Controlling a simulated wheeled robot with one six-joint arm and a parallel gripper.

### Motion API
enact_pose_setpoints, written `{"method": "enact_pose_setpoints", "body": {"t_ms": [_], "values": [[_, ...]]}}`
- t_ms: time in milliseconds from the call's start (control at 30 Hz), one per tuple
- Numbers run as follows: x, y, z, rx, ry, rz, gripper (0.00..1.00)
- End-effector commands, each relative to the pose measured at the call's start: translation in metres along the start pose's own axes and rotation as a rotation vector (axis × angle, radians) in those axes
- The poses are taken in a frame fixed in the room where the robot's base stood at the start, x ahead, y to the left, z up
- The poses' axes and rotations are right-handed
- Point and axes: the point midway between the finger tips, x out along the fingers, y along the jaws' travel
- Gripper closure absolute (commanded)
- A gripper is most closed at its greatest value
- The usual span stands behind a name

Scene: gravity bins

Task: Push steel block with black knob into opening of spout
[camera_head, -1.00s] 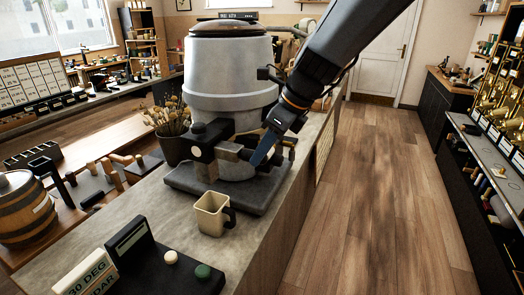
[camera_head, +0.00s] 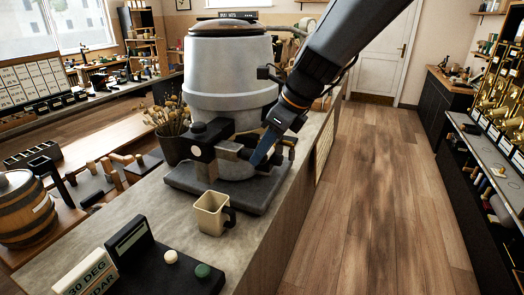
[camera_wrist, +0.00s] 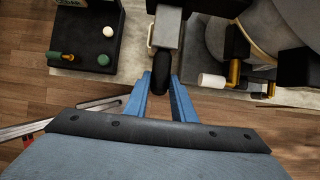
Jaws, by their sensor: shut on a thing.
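The steel block (camera_head: 229,151) is at the front of the big grey vessel, its left end meeting the dark spout (camera_head: 202,150). How deep it sits in the opening cannot be told. My gripper (camera_head: 255,160) reaches in from the upper right to the block's right end. In the wrist view, the blue fingers of my gripper (camera_wrist: 161,82) are on either side of the black knob (camera_wrist: 160,68), shut on it. The steel block (camera_wrist: 167,28) extends away from the knob toward the top of that view.
A cream mug (camera_head: 210,213) with a dark handle stands just in front of the dark base slab (camera_head: 255,197). A black device with white and green buttons (camera_head: 203,271) is at the near counter end. Dried flowers (camera_head: 169,117) stand left of the vessel. The floor at right is clear.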

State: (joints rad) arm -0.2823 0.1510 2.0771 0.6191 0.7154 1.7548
Motion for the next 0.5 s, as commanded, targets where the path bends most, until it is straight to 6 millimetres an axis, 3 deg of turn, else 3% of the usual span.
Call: {"method": "enact_pose_setpoints", "body": {"t_ms": [500], "values": [[-0.0007,-0.0005,-0.0003,0.0,-0.001,-0.001,1.0]]}}
